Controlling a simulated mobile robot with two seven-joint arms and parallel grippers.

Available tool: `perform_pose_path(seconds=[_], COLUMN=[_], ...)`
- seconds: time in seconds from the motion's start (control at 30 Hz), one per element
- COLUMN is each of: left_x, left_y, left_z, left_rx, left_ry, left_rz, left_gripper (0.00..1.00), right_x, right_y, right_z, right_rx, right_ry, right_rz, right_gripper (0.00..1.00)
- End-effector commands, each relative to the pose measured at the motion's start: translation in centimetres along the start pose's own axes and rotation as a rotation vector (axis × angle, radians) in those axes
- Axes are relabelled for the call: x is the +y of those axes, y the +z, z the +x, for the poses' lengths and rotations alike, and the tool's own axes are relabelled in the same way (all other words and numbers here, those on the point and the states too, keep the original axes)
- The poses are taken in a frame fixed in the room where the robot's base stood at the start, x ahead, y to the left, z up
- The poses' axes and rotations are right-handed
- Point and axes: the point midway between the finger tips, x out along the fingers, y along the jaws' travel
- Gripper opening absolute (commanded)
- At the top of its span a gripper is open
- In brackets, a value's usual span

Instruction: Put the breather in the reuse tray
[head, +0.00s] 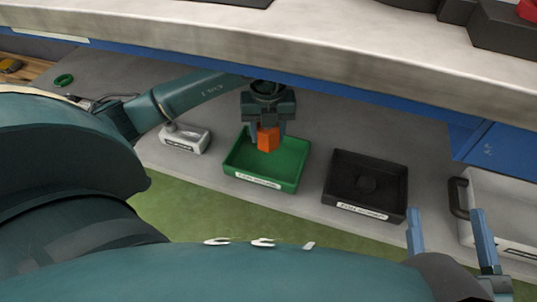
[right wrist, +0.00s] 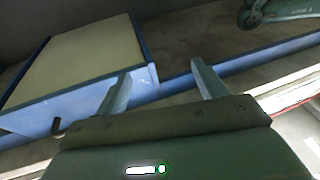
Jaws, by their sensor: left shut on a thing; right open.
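An orange block-like part (head: 268,139), which I take to be the breather, is between the fingers of my left gripper (head: 267,132). The gripper is shut on it and points down over the green tray (head: 262,183). The orange part overlaps the tray's rear inside; I cannot tell whether it touches the tray. The tray has a white label on its front, too small to read. My right gripper (head: 450,235) is open and empty, low at the right. Its two fingers also show in the right wrist view (right wrist: 159,76), apart with nothing between.
A black tray (head: 340,190) with a dark part (head: 367,184) in it stands right of the green tray. A small white labelled box (head: 185,138) is to the left, a white bin (head: 500,205) far right. A green ring (head: 64,80) lies far left.

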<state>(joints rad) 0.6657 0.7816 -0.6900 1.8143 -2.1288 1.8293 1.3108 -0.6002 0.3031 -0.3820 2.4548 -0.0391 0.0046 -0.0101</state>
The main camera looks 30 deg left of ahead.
Motion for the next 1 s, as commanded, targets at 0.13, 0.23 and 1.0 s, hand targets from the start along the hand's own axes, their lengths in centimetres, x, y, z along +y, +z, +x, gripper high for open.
perform_pose_path(seconds=[0.13,0.23,1.0], left_x=[0.0,0.0,0.0], left_y=[0.0,0.0,0.0], left_z=[2.8,3.6,6.8], left_rx=[0.001,-0.001,-0.001], left_ry=[0.0,-0.001,0.0], left_rz=[0.0,0.001,0.002], left_gripper=[0.19,0.19,0.6], right_x=[0.1,0.3,0.9], right_y=[-0.2,-0.7,-2.7], right_z=[0.3,0.6,1.4], right_rx=[0.048,0.079,0.207], right_ry=[-0.01,-0.013,-0.024], right_rz=[-0.011,-0.032,-0.113], right_gripper=[0.7,0.7,0.7])
